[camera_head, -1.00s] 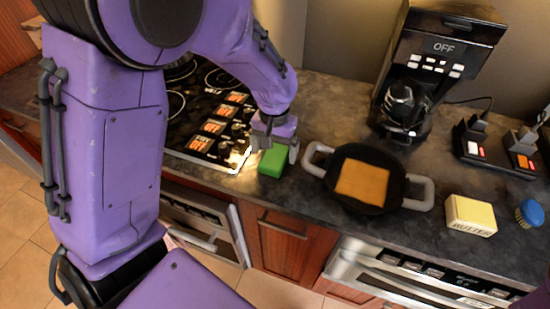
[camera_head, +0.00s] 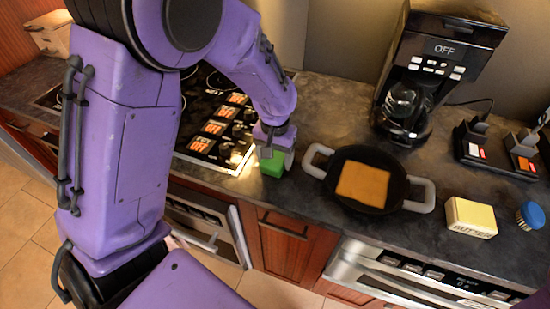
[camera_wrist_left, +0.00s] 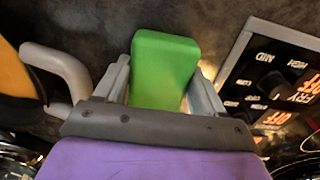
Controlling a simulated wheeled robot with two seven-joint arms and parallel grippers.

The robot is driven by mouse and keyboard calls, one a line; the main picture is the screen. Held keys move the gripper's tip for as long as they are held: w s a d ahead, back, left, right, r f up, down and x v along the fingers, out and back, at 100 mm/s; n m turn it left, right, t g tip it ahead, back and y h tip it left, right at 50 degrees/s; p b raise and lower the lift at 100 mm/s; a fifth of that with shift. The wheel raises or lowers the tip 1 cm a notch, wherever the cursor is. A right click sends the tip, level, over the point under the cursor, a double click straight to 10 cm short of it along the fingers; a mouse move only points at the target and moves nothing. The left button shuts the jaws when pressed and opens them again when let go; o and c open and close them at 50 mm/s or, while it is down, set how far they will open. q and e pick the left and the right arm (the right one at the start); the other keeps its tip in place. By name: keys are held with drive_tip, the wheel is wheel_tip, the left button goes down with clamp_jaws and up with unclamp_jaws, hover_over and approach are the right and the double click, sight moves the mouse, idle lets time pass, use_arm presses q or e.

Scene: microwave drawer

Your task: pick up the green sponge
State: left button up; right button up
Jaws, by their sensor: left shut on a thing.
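The green sponge (camera_head: 272,166) is at the counter between the stove and the black pan. My left gripper (camera_head: 275,156) is over it, pointing down, and hides part of it. In the left wrist view the green sponge (camera_wrist_left: 163,66) sits between the two grey fingers of my left gripper (camera_wrist_left: 164,84), which are shut on it. I cannot tell whether the sponge is lifted off the counter. My right gripper is not in view.
A black pan (camera_head: 349,202) with pale handles and an orange slice (camera_head: 362,184) stands close to the right. The stove control panel (camera_head: 214,138) is close to the left. A butter box (camera_head: 470,217), blue brush (camera_head: 529,214) and coffee maker (camera_head: 432,72) stand farther right.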

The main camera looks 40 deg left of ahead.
sight(275, 157)
use_arm(q)
wheel_tip(275, 157, up, 3)
drive_tip(key=s+d+r, duration=0.1)
drive_tip(key=r, duration=0.2)
drive_tip(key=s+d+r+p, duration=0.1)
drive_tip(key=r, duration=0.1)
drive_tip(key=shift+s+d, duration=0.3)
drive_tip(key=shift+s, duration=0.05)
drive_tip(key=s+d+r+p, duration=0.4)
drive_tip(key=s+d+p, duration=0.3)
drive_tip(key=p, duration=0.3)
drive_tip(key=shift+s+r, duration=0.2)
drive_tip(key=shift+s, duration=0.05)
